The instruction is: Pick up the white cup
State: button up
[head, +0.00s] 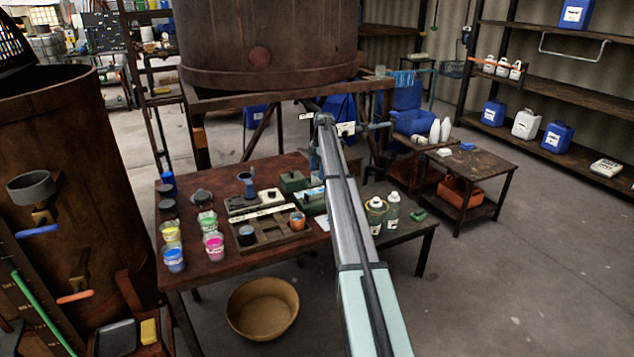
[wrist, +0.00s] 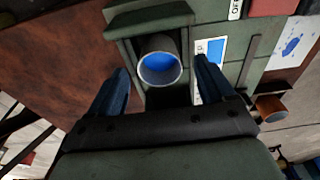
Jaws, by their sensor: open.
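The white cup (wrist: 147,84) is in the wrist view, a pale round cup with a white rim and blue inside, seen from above at a slant. It sits at a green fixture (wrist: 120,25), in a recess or against its edge; I cannot tell which. My gripper (wrist: 161,66) is open, with one dark blue finger on each side of the cup. I see no clear contact between fingers and cup. In the head view my arm covers the area around the gripper, and I cannot make out the white cup there.
A copper cup (wrist: 270,108) is right of the gripper in the wrist view. A large vat (head: 265,50) stands behind.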

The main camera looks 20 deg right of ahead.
jog(key=shift+f, duration=0.15)
jog(key=c, duration=1.4)
jog(key=shift+c, duration=0.2)
